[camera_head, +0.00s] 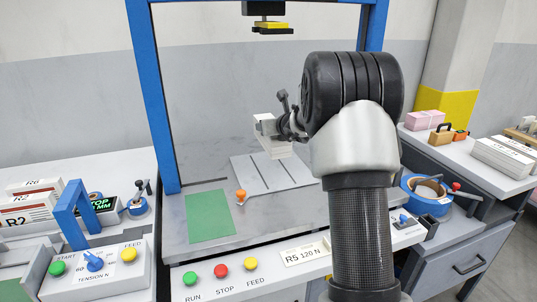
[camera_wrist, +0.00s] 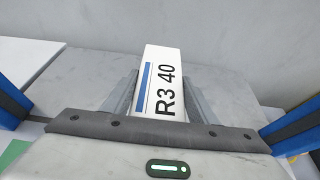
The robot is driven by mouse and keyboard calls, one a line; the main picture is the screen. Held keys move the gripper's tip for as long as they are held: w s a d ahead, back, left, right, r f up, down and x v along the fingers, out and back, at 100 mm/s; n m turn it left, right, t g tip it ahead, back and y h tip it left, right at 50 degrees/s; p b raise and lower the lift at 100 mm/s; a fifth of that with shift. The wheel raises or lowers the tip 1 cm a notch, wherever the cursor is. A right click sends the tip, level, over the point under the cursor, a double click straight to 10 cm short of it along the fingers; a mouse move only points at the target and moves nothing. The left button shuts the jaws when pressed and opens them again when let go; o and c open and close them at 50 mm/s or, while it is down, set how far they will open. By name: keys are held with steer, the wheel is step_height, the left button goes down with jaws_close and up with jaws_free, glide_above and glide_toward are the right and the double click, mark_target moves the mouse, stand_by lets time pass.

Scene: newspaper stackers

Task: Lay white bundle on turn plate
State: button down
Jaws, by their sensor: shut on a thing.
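The white bundle (camera_wrist: 158,95), marked "R3 40" with a blue stripe, is between the two grey fingers of my gripper (camera_wrist: 150,92) in the wrist view. My gripper is shut on the bundle. My arm hides the right part of the plate area. I cannot tell whether the bundle touches the plate.
A blue frame (camera_head: 152,95) stands around the station, with a black and yellow head (camera_head: 270,27) above. An orange knob (camera_head: 240,196) and a green mat (camera_head: 210,216) are at the front left. A button panel (camera_head: 222,277) lines the front. A tape roll (camera_head: 428,190) is at right.

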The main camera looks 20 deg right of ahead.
step_height(320, 180, down, 9)
steer(key=b, duration=0.3)
steer(key=shift+f, duration=0.15)
stand_by(0.3)
steer(key=c, duration=0.7)
jaws_free()
steer(key=shift+s+f, duration=0.1)
steer(key=shift+f, duration=0.05)
